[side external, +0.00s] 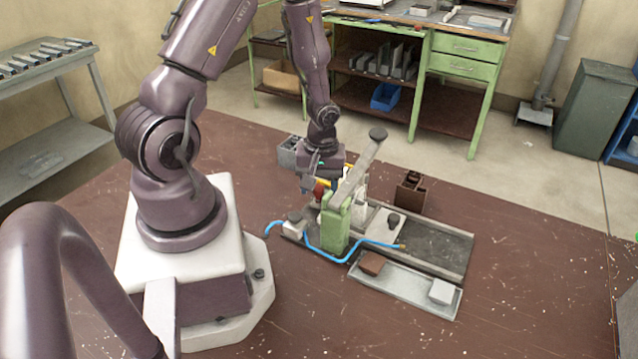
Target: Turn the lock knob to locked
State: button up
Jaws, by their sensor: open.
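The clamp fixture (336,228) has a green upright and a pale lever arm (356,174) slanting up to a dark round end. A small red part (320,190) shows just below my gripper, partly hidden. A dark knob (393,220) stands on a pale plate to the right of the green upright. I cannot tell from this view which of these is the lock knob, nor its turn position. My gripper (318,186) is open, pointing down behind the green upright, close to the red part. Its fingertips are mostly hidden, and I cannot tell whether they touch anything.
A blue hose (325,254) winds around the front of the fixture. A grey tray (405,288) with a brown block and a pale block lies in front. A brown box (410,192) stands behind right, a grey bin (292,153) behind left. The brown tabletop is clear at right.

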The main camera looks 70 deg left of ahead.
jog(key=c, duration=0.9)
jog(key=shift+c, duration=0.2)
jog(key=shift+m, duration=0.3)
jog(key=m, duration=1.3)
jog(key=shift+m+t, duration=0.3)
jog(key=shift+m, duration=1.8)
